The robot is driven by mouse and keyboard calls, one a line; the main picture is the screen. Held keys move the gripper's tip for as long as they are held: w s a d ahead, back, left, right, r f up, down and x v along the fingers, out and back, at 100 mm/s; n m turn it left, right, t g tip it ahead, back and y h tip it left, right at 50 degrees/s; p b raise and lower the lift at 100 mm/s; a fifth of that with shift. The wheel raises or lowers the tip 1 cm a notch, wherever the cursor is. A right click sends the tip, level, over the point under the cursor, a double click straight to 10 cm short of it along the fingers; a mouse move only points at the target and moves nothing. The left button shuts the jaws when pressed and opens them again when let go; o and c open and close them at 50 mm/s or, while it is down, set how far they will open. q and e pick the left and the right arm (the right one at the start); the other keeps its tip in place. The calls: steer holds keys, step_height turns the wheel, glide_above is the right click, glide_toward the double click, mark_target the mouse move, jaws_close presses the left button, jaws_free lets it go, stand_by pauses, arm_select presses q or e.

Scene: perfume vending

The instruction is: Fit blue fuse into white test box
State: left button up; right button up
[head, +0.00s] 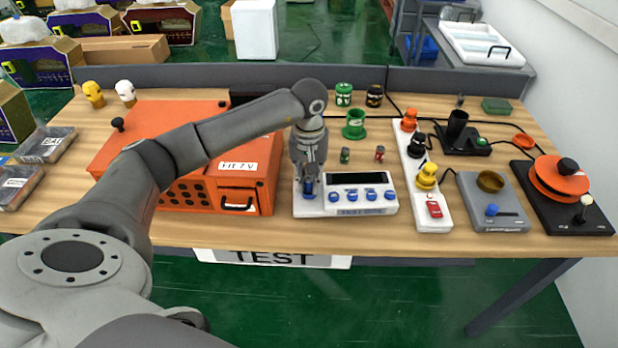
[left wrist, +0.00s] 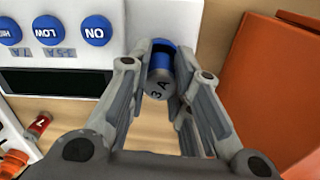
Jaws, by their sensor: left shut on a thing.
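The white test box (head: 350,211) lies at the table's front edge, with a dark display and a row of blue buttons. Its white face (left wrist: 62,85) and buttons also show in the left wrist view. My left gripper (head: 308,184) points down over the box's left end. It is shut on the blue fuse (left wrist: 160,72), a small cylinder with a grey end marked "3A". The fuse sits between the two fingers at the box's end. Fingers partly hide it, and I cannot tell whether it is seated. My right gripper is not in view.
An orange case (head: 240,183) stands close on the left of the test box. A green fuse (head: 345,155) and a red fuse (head: 379,153) stand behind the box. A white power strip (head: 418,172) with plugs lies to its right, then a grey device (head: 505,211).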

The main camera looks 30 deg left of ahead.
arm_select(q)
steer(key=shift+f, duration=0.3)
steer(key=o, duration=1)
step_height(320, 180, up, 12)
